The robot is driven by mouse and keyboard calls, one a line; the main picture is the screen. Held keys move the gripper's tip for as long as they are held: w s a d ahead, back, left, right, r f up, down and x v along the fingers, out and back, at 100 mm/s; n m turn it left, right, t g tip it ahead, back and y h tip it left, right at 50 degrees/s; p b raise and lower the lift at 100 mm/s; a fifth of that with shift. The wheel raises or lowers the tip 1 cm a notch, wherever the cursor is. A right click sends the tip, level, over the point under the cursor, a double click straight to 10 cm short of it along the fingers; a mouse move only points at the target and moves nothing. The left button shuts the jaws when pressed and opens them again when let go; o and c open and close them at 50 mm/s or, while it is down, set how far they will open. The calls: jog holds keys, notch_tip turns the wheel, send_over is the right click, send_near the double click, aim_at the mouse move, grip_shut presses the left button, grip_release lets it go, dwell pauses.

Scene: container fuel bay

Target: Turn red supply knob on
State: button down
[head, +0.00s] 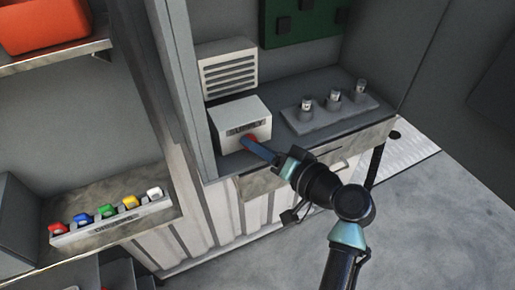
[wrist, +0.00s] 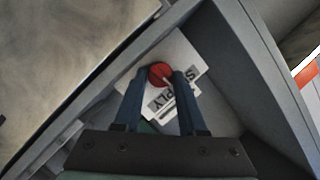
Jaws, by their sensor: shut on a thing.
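The red supply knob (wrist: 160,74) is a round red dial with a pale pointer mark, on the front of a white box (head: 243,118). Black lettering, partly hidden, reads "SUPPLY" in the wrist view. In the head view the red knob (head: 248,140) shows only in part behind my fingers. My gripper (wrist: 161,78) is shut on the knob, with one blue finger on each side of it. In the head view my gripper (head: 250,141) reaches the box from the front right. The pointer's exact setting is hard to read.
The box stands on a grey shelf beside a slatted white vent (head: 228,70). To its right is a rack (head: 330,117) with several small grey cylinders. At lower left, a tray (head: 115,221) holds several coloured items. An orange bin (head: 45,22) sits on an upper shelf.

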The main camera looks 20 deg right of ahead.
jog(key=shift+m, duration=0.5)
jog(key=c, duration=0.8)
grip_release()
jog(key=shift+o, duration=0.2)
jog(key=b+v, duration=0.4)
jog(key=v, duration=0.9)
jog(key=shift+d+f, duration=0.15)
jog(key=shift+f, duration=0.05)
